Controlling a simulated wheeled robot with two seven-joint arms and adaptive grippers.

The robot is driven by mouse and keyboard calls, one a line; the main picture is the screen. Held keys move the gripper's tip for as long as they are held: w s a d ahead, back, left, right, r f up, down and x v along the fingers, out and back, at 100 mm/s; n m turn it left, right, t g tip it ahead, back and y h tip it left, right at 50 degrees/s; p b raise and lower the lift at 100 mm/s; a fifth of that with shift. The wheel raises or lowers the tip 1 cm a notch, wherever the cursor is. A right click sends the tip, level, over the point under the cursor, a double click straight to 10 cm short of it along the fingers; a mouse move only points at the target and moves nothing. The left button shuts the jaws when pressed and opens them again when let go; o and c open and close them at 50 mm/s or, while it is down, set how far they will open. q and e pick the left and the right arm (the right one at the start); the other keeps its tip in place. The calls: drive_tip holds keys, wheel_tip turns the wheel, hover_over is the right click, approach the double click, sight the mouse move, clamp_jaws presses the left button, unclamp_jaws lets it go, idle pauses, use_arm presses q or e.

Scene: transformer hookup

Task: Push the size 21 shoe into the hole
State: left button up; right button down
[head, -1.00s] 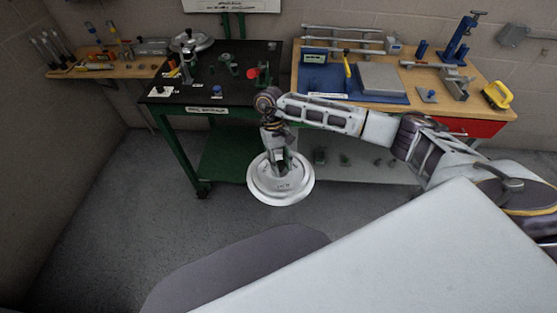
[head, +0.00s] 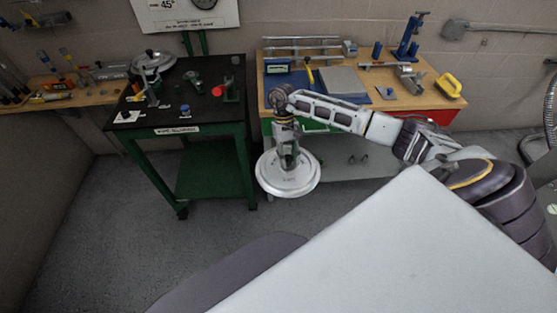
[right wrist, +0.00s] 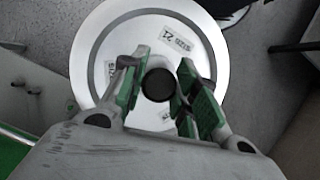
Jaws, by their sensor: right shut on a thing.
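The size 21 shoe (head: 288,180) is a round, pale metal disc with a raised rim. Its "SIZE 21" label shows in the right wrist view (right wrist: 174,38). My right gripper (head: 289,160) is shut on the dark round knob (right wrist: 158,84) at the disc's middle, with green-padded fingers on either side. The disc hangs below the gripper, above the floor, in front of the benches. A similar silver disc (head: 153,61) sits at the back left of the dark-topped green table (head: 190,118). I cannot make out the hole. My left gripper is not in view.
The green table carries small fixtures, a red knob (head: 218,91) and a front label. To its right, a wooden bench (head: 437,101) holds a blue mat, a blue press (head: 409,42) and a yellow-handled tool (head: 449,86). Grey floor (head: 110,210) is clear at left.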

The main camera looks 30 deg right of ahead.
drive_tip(key=w+d+r+m+t, duration=0.2)
drive_tip(key=w+d+r+m, duration=0.2)
drive_tip(key=m, duration=0.7)
drive_tip(key=w+d+r+m+t+h, duration=0.1)
drive_tip(key=w+d+r+m+t, duration=0.2)
drive_tip(key=d+r+m, duration=0.3)
drive_tip(key=w+d+r+m+t, duration=0.3)
drive_tip(key=w+d+r+m, duration=0.2)
drive_tip(key=r+m, duration=0.5)
drive_tip(key=m, duration=0.6)
drive_tip(key=shift+h+p, duration=0.3)
drive_tip(key=shift+p, duration=0.1)
drive_tip(key=shift+w+d+r+m+t, duration=0.1)
drive_tip(key=shift+w+m+t, duration=0.25)
drive_tip(key=shift+m, duration=0.35)
